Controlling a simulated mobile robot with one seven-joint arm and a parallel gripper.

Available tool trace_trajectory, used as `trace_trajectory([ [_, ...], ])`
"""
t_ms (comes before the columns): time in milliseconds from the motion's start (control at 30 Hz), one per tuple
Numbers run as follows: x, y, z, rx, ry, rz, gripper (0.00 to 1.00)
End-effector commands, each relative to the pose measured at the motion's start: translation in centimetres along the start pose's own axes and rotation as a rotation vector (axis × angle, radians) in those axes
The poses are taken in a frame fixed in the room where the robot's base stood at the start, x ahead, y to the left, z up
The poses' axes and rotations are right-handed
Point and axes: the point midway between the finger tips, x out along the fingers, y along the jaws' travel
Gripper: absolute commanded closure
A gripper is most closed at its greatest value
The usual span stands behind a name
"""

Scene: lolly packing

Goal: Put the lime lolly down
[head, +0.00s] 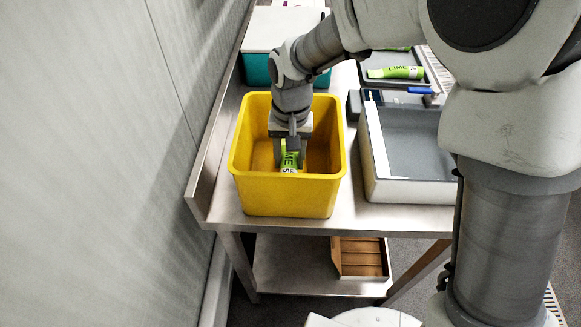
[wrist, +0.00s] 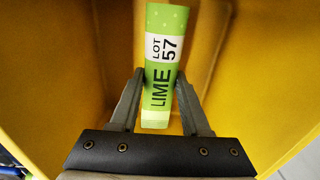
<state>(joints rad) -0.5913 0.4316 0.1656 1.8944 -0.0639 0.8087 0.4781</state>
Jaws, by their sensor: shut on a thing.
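The lime lolly (head: 289,162) is a green packet with a white label, seen inside the yellow bin (head: 285,196) in the head view. My gripper (head: 289,148) reaches down into the bin from above, with its fingers around the packet. In the wrist view the lolly (wrist: 163,65) reads "LIME" and "LOT 57" and extends forward from between the two fingers of my gripper (wrist: 160,88). The gripper is shut on its near end. The yellow walls surround it. I cannot tell whether the lolly touches the bin floor.
The bin stands at the left front of a steel table (head: 232,214). A white-lidded teal box (head: 256,68) is behind it. A grey-lined white box (head: 414,187) is to its right. Another lime packet (head: 396,72) lies on a dark tray at the back right.

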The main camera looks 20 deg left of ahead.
Motion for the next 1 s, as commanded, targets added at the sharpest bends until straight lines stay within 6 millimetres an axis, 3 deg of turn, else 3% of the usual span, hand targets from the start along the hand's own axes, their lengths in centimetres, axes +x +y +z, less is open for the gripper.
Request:
trace_trajectory([
  [233, 3.8, 0.1, 0.1, -0.001, -0.004, 0.001, 1.00],
  [667, 4.6, 0.1, 0.1, -0.001, -0.002, 0.000, 1.00],
  [700, 4.6, 0.1, 0.1, -0.001, -0.002, 0.000, 0.52],
  [867, 4.5, 0.1, 0.1, -0.001, -0.002, 0.000, 0.23],
  [1000, 4.5, 0.1, 0.1, -0.001, -0.002, 0.000, 0.23],
])
